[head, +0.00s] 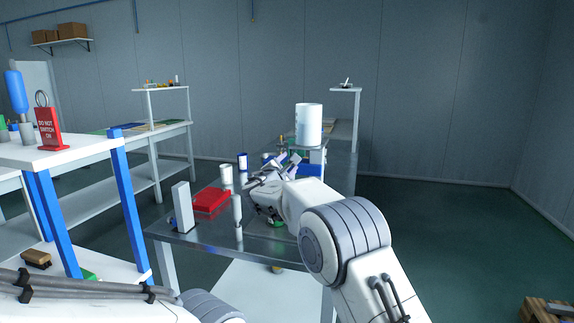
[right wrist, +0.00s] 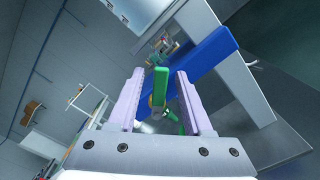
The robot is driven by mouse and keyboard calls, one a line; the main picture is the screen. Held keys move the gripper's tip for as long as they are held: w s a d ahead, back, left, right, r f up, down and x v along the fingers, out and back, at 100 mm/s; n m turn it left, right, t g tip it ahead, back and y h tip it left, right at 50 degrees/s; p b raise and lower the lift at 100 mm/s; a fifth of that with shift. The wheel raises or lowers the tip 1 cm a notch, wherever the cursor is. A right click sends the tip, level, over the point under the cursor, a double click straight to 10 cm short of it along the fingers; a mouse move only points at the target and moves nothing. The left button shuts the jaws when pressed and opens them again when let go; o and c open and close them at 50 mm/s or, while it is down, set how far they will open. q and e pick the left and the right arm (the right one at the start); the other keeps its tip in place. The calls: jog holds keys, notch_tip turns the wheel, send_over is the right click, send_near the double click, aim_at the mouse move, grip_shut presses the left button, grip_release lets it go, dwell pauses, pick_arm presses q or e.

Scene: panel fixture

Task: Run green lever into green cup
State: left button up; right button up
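The green lever (right wrist: 160,82) shows upright in the middle of the right wrist view. My right gripper (right wrist: 160,88) is open, with one lilac finger on each side of the lever and a gap to both. A second green part (right wrist: 187,108) shows beside the lever's lower end; I cannot tell if it is the green cup. In the head view my right gripper (head: 268,178) reaches over the metal table and hides most of the fixture. A small green piece (head: 277,222) shows below my right wrist. My left gripper is out of view.
A blue bar (right wrist: 205,58) lies close behind the lever. On the metal table (head: 200,235) stand a red box (head: 211,202), a white upright block (head: 182,206) and a white post (head: 237,205). A large white cylinder (head: 308,124) stands behind. Floor at right is mostly clear.

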jog(key=b+v, duration=0.2)
jog(key=v, duration=0.8)
jog(key=shift+s+b, duration=0.25)
jog(key=shift+b, duration=0.1)
jog(key=shift+a, duration=0.1)
dwell(6.5)
